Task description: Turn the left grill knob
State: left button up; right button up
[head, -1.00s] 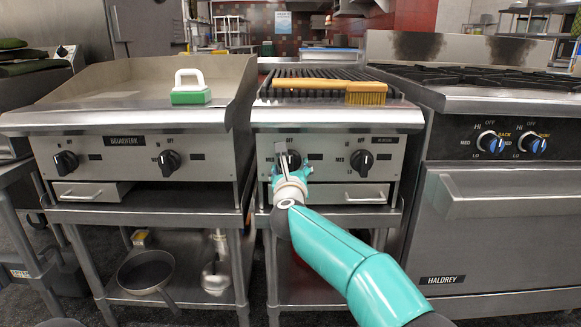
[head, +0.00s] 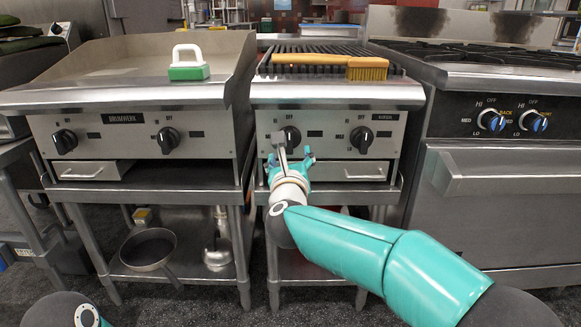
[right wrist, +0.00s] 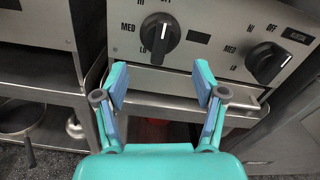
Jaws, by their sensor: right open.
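The grill's left knob (head: 290,137) is black and round with a raised handle, on the steel front of the middle unit. In the right wrist view this knob (right wrist: 160,35) has its handle roughly upright in the picture, with a white mark. The right grill knob (head: 361,139) also shows in the right wrist view (right wrist: 268,62). My right gripper (head: 292,160) is open and empty, just in front of and below the left knob. In the right wrist view its spread fingers (right wrist: 160,88) point toward the panel, with the knob beyond and between them. My left gripper is out of view.
A wooden-handled brush (head: 367,69) lies across the grill grate. A griddle with its own knobs and a green block with a white handle (head: 188,68) stands left. A stove with an oven handle (head: 505,158) stands right. A drawer handle (head: 364,172) is below the panel.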

jog(key=shift+s+f, duration=0.1)
jog(key=shift+s, duration=1.8)
